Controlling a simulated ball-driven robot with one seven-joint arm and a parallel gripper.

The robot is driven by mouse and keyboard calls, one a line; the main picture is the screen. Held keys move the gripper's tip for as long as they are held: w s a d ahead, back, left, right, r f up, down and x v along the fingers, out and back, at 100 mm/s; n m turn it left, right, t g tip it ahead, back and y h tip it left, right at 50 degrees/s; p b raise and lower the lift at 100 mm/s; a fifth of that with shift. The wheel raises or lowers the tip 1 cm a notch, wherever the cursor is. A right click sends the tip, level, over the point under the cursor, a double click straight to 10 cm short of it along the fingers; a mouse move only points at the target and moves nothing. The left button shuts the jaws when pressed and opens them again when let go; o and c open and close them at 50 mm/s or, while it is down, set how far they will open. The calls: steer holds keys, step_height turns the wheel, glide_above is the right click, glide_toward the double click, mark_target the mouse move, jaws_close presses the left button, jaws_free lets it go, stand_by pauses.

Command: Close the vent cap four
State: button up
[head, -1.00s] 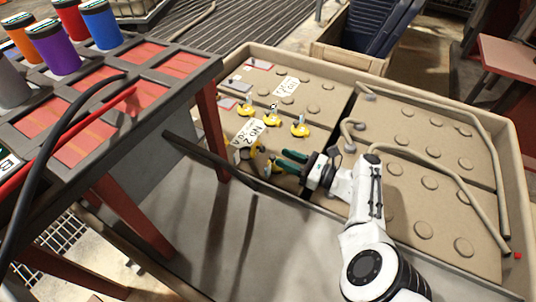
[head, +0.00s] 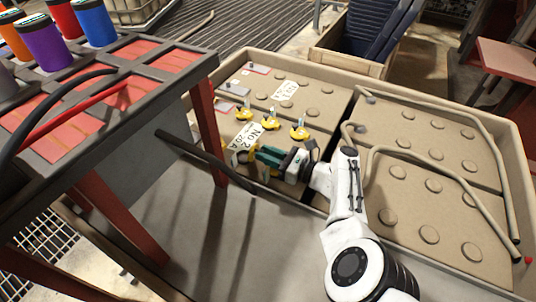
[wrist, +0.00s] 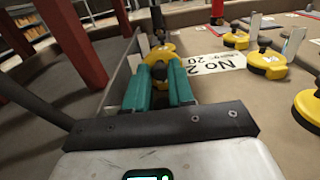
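A yellow vent cap (wrist: 160,50) stands tilted up at my fingertips in the wrist view, nearest the dark red table leg; my gripper partly hides it in the head view (head: 240,157). My gripper (wrist: 164,75), with teal fingers, looks shut on this cap's dark knob, the fingers a small gap apart. It also shows in the head view (head: 262,155). Three more yellow caps lie flatter in a row beyond: a left one (head: 243,114), a middle one (head: 269,124) and a right one (head: 299,133). I cannot read any cap's number.
A white "No 2" label plate (head: 257,133) lies beside the caps. A red-legged table (head: 207,125) with coloured canisters stands close on the left. A dark bar (head: 205,160) sticks out beneath it. Pipes (head: 440,170) run along the cover's right side.

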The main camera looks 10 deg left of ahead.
jaws_close()
steer(key=shift+r+p, duration=0.15)
steer(key=shift+p, duration=0.15)
